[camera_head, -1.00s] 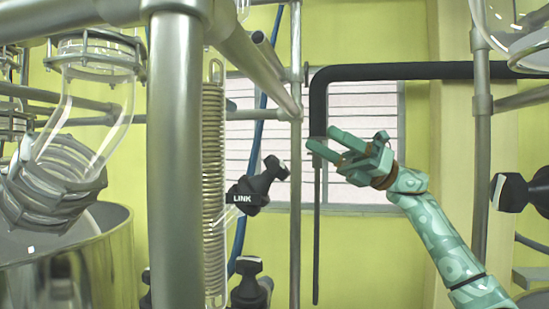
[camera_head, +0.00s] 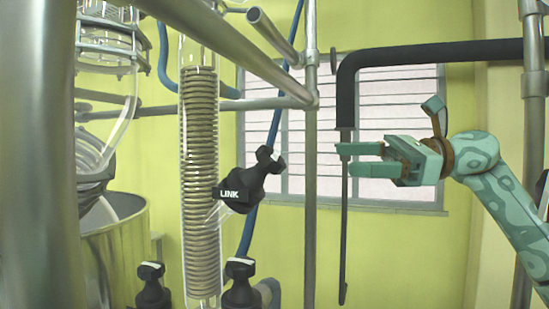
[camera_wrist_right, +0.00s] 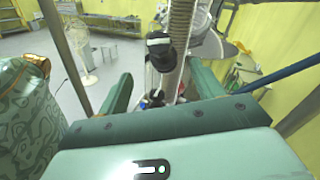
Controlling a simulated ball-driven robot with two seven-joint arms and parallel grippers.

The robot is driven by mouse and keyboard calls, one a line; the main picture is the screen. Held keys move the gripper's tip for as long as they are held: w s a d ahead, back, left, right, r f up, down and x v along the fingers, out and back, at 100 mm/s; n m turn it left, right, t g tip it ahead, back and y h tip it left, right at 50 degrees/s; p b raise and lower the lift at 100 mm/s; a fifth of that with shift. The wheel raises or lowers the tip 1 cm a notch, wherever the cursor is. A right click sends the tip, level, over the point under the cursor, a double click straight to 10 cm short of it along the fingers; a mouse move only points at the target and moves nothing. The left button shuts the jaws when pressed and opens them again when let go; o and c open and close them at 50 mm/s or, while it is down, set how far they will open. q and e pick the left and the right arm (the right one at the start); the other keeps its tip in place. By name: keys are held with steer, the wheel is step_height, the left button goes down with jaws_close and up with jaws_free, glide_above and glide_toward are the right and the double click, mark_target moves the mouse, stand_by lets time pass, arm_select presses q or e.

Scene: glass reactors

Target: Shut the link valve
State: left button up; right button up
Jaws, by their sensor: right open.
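The link valve (camera_head: 243,186) is a black valve labelled LINK, with a black handle at its upper right, beside the coiled glass condenser in the head view. My right gripper (camera_head: 345,160) is open and empty, to the right of the valve and apart from it, with its fingers pointing left. In the right wrist view, a black valve (camera_wrist_right: 159,50) shows beyond and between the open fingers (camera_wrist_right: 160,92); its label cannot be read there. My left gripper is in neither view.
The coiled condenser (camera_head: 200,170) stands left of the valve. A metal upright (camera_head: 311,200) stands between gripper and valve, and a thin dark rod (camera_head: 344,240) hangs by the fingertips. Two black valves (camera_head: 152,285) (camera_head: 241,284) sit below. A steel vessel (camera_head: 120,255) is at left.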

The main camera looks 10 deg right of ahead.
mark_target(261, 158)
steer(key=x, duration=1.5)
steer(key=shift+w+a, duration=0.1)
steer(key=shift+a, duration=0.25)
steer(key=shift+c, duration=0.4)
steer(key=c, duration=0.9)
